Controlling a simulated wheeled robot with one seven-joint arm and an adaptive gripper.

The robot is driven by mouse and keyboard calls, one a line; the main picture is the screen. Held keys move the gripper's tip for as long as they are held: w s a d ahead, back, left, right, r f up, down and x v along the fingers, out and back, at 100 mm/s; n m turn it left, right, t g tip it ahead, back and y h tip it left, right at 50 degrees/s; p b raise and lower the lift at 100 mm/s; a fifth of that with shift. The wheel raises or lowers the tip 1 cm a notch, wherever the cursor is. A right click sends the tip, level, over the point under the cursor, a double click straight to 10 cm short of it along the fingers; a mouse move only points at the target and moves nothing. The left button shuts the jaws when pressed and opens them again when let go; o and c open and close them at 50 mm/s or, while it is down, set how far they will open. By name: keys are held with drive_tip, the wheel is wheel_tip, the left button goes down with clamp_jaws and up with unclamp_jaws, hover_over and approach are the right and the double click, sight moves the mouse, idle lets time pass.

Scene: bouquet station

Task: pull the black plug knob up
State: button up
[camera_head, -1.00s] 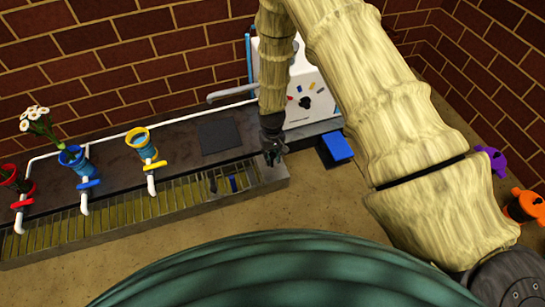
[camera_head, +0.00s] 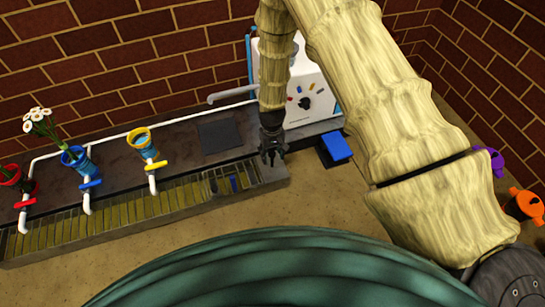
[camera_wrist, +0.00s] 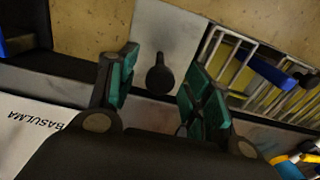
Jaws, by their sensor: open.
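The black plug knob (camera_wrist: 159,76) stands on a grey plate in the wrist view, with a round top and a narrower neck. My gripper (camera_wrist: 160,85) is open, with its two green-padded fingers on either side of the knob in that picture. No contact shows, and I cannot tell how far above the knob the fingers are. In the head view my gripper (camera_head: 273,152) hangs over the right end of the trough, and it hides the knob there.
A slatted grate (camera_head: 130,205) runs along the trough, with blue pieces near its right end. A white machine (camera_head: 308,88) stands behind my gripper. A blue block (camera_head: 338,147) lies to the right.

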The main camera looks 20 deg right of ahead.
sight(272, 153)
wheel_tip(272, 153, up, 8)
drive_tip(key=p, duration=0.6)
drive_tip(key=shift+r, duration=0.1)
drive_tip(key=s+d+f, duration=0.1)
drive_tip(key=s+d, duration=0.1)
drive_tip(key=s, duration=1.6)
drive_tip(key=s+d, duration=0.2)
drive_tip(key=s, duration=1.6)
wheel_tip(272, 153, up, 32)
drive_tip(key=p, duration=3.3)
drive_tip(key=shift+s+a+m, duration=0.15)
drive_tip(key=shift+a+m, duration=0.1)
drive_tip(key=shift+m, duration=0.15)
drive_tip(key=shift+f, duration=0.1)
